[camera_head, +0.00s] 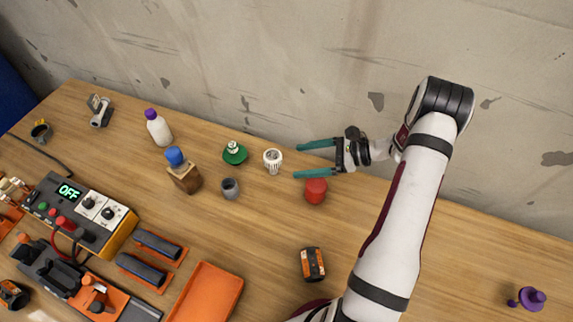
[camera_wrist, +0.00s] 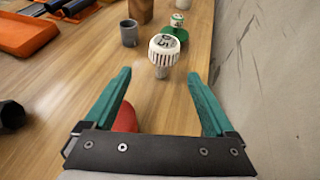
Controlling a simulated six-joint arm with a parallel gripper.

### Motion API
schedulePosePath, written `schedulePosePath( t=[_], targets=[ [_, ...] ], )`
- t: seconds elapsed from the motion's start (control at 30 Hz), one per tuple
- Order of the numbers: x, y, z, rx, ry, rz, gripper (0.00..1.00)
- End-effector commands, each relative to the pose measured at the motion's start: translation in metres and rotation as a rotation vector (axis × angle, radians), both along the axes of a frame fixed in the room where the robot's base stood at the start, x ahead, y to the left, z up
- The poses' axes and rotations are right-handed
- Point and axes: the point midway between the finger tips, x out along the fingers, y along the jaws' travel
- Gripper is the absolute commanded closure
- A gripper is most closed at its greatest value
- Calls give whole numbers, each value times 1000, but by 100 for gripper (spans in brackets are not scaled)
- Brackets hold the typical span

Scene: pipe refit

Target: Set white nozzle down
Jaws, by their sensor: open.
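The white nozzle (camera_head: 273,160) is a ribbed white head with a narrower part below it, standing upright on the wooden table near the wall. It also shows in the wrist view (camera_wrist: 163,52), ahead of the fingertips and roughly between them. My gripper (camera_head: 298,160) has two teal fingers spread wide, with nothing between the tips. In the head view it lies just right of the nozzle, apart from it. The same open fingers frame the lower part of the wrist view (camera_wrist: 163,82).
A red object (camera_head: 316,190) sits beside the lower finger. A grey cup (camera_head: 230,188) and a green-based item (camera_head: 235,154) stand near the nozzle. An orange tray (camera_head: 208,293) lies at the front. The concrete wall (camera_head: 330,70) runs close behind.

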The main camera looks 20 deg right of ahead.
Motion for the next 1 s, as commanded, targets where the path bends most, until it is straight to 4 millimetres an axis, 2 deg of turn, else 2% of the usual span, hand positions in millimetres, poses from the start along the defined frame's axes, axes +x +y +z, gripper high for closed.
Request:
schedulePosePath(
  t=[0.07,0.17,0.2,0.27,0.3,0.37,0.4,0.43,0.5,0.6,0.63,0.77,1.0],
  targets=[
    [-2,8,15,-31,-8,50,10],
    [-14,50,60,-150,-35,244,10],
    [-26,73,82,-219,-53,354,10],
    [-53,107,112,-334,-87,527,10],
    [-75,127,129,-415,-113,641,10],
    [-113,152,150,-546,-164,810,10],
    [-139,163,160,-636,-204,917,10],
    [-159,168,165,-702,-235,992,10],
    [-198,173,171,-843,-306,1138,10],
    [-234,169,169,-996,-390,1278,10],
    [-241,167,168,-1027,-408,1305,10],
    [-253,162,165,-1098,-450,1359,10],
    [-253,162,165,-1100,-449,1361,10]
  ],
)
